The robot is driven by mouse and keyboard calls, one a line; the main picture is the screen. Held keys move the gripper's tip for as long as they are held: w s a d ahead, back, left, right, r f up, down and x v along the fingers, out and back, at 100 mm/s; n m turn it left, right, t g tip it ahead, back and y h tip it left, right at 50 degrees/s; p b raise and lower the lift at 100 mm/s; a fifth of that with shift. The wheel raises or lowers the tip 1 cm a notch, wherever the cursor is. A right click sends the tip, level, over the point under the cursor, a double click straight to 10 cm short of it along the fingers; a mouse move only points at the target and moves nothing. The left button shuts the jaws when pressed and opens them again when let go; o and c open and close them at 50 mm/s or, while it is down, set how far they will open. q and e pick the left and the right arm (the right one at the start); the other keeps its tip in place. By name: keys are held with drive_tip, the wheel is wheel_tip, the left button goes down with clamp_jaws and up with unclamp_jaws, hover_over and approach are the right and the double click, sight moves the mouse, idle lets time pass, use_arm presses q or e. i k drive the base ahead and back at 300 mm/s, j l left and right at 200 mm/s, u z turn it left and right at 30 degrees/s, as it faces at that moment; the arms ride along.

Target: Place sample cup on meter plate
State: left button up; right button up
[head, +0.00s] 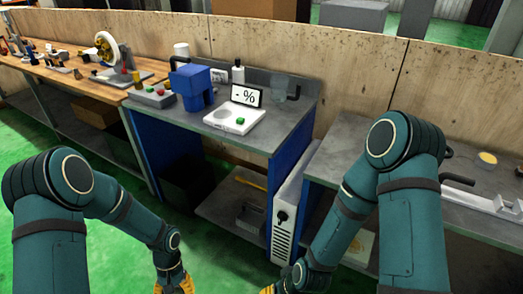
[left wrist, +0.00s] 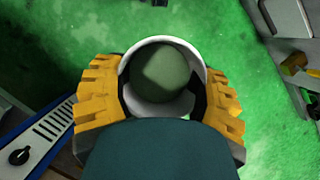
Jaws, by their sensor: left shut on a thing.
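The sample cup (left wrist: 186,52), white-rimmed with grey-green contents, sits between the yellow fingers of my left gripper (left wrist: 160,95) in the left wrist view. The gripper is shut on it, above the green floor. In the head view my left gripper (head: 177,285) shows only partly at the bottom edge, and the cup is not visible there. The white meter (head: 234,120) with its plate stands on the grey bench, its display reading "- %". My left gripper is below and in front of it. Only a yellow sliver of my right gripper (head: 268,289) shows at the bottom edge.
A blue machine (head: 192,86) stands left of the meter, with a red-and-green button box (head: 152,95) beside it. The blue-sided bench (head: 270,135) has a lower shelf holding tools. A grey bench (head: 455,200) stands to the right. Open green floor (head: 225,240) lies in front.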

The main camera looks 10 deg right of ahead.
sight(223, 114)
drive_tip(key=z, duration=1.4)
drive_tip(key=j+z, duration=0.5)
drive_tip(key=k+j, duration=0.1)
drive_tip(key=j, duration=2.3)
drive_tip(key=k, duration=0.1)
